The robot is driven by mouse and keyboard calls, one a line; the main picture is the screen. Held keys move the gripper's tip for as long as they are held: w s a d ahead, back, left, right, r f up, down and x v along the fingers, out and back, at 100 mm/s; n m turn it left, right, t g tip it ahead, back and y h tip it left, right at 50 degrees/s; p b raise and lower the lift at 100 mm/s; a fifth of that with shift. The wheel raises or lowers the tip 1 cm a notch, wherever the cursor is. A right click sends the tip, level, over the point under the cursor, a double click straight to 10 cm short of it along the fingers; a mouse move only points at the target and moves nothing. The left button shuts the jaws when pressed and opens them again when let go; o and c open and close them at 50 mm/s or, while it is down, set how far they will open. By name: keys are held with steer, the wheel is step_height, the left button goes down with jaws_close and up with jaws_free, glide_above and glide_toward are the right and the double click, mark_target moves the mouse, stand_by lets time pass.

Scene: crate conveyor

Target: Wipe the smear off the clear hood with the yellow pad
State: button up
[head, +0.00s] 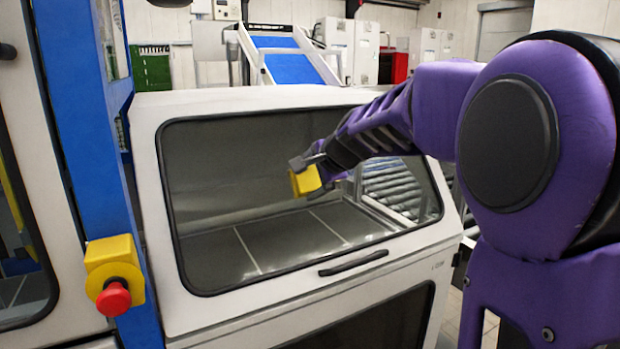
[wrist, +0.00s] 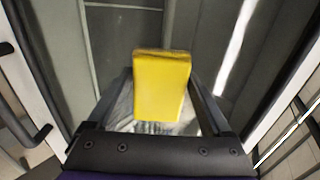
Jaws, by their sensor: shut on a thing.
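The clear hood (head: 225,185) is a large tilted window in a white frame, in the middle of the head view. My gripper (head: 308,163) is in front of the window, right of its middle, shut on the yellow pad (head: 306,181). In the wrist view the pad (wrist: 161,85) stands between the two dark fingers, its far end out towards the pane. I cannot tell whether it touches the pane. A pale mottled patch (wrist: 125,118) shows beside the pad's base; I cannot tell whether it is the smear. No clear smear shows in the head view.
A black handle (head: 353,263) sticks out below the window. A blue post (head: 85,150) with a yellow box and red button (head: 113,298) stands at the left. Rollers (head: 395,190) show through the pane. A blue conveyor ramp (head: 290,60) is behind.

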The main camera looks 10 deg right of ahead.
steer(key=shift+w+d+f, duration=0.1)
steer(key=shift+w+d, duration=0.05)
steer(key=shift+d, duration=0.3)
steer(key=shift+w+d+b, duration=0.2)
steer(key=shift+d+b, duration=0.05)
steer(key=shift+d, duration=0.45)
steer(key=shift+w+d+b, duration=0.2)
steer(key=shift+d, duration=0.5)
steer(key=shift+w+d, duration=0.4)
steer(key=shift+d, duration=0.75)
steer(key=shift+w+d, duration=0.4)
steer(key=shift+d, duration=0.75)
steer(key=shift+w+d, duration=0.4)
steer(key=shift+d, duration=0.75)
steer(key=shift+a, duration=0.15)
